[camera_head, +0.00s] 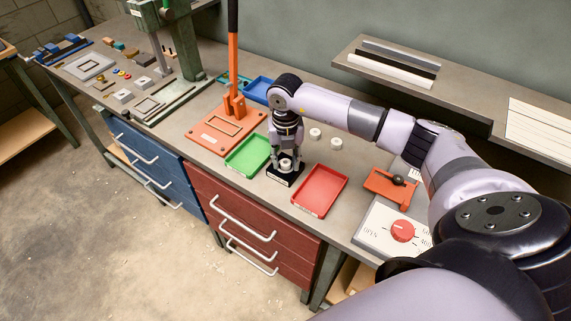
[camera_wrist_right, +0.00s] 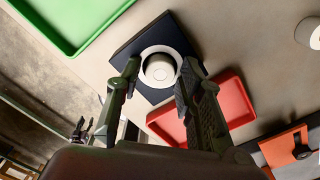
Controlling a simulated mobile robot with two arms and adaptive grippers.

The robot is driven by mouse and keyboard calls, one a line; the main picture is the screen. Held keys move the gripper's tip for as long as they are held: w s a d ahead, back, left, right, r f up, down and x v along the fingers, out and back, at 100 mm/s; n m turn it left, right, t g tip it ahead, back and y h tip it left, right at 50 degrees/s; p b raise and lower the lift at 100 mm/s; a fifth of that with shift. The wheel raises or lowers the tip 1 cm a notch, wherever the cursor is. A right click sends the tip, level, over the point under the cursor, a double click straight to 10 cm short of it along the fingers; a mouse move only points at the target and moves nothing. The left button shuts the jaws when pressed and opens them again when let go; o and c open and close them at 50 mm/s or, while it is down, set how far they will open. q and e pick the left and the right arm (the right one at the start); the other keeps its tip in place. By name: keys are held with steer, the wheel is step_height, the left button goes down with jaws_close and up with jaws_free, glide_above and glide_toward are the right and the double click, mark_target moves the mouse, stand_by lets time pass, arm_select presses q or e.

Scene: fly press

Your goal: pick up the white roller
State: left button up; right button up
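A white roller (camera_head: 286,165) stands upright on a small black base (camera_head: 273,176) on the bench. In the right wrist view, the roller (camera_wrist_right: 160,69) shows from above as a pale round piece with a wider white ring around it, on the black base (camera_wrist_right: 128,50). My right gripper (camera_head: 286,158) points down over it. In the wrist view, its two fingers (camera_wrist_right: 160,73) are spread, one on each side of the roller; a firm grip is not visible. My left gripper does not show in the head view.
A green tray (camera_head: 247,155) is left of the base and a red tray (camera_head: 320,190) right. Two more white pieces (camera_head: 315,134) (camera_head: 336,143) stand behind. An orange lever press (camera_head: 235,105), orange fixture (camera_head: 391,187) and red-knob panel (camera_head: 402,231) are nearby.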

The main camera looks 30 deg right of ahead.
steer(key=c, duration=0.6)
steer(key=shift+r, duration=0.15)
steer(key=shift+c, duration=0.2)
